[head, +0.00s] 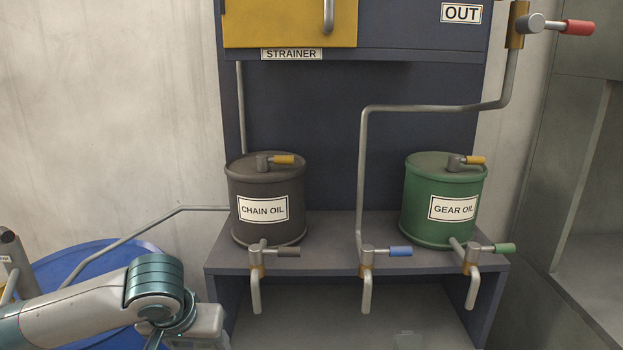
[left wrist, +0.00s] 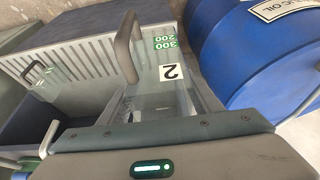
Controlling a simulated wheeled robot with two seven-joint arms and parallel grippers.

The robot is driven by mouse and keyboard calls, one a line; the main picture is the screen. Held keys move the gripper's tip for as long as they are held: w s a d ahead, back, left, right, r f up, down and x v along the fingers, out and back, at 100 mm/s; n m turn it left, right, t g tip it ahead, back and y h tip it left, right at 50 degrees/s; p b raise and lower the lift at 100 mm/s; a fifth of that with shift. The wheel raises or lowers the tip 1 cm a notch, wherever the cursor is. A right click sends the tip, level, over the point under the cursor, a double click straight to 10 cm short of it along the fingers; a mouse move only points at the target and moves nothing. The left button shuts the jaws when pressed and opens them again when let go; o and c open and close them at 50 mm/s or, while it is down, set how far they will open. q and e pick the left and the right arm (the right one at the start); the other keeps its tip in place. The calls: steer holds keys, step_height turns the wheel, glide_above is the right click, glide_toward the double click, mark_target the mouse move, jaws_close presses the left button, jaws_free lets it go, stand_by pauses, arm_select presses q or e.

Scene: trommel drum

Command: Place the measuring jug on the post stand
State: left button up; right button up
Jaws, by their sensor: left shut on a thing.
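In the left wrist view a clear measuring jug (left wrist: 172,96) shows, with green graduation marks reading 300 and 200, a white label with a 2 and a grey upright handle (left wrist: 126,48). My left gripper (head: 203,328) is low at the bottom left of the head view, its fingertips cut off by the frame edge. It is shut on the jug, though the contact itself is not clearly visible. I cannot make out the post stand in either view. My right gripper is not in view.
A chain oil drum (head: 266,211) and a gear oil drum (head: 441,211) stand on a dark shelf (head: 330,229). Three taps project from its front edge, including the blue-handled tap (head: 367,252). A blue drum (head: 100,257) stands behind my left arm.

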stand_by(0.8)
arm_select(q)
steer(key=s+f, duration=0.3)
steer(key=f, duration=1.1)
steer(key=shift+s, duration=0.35)
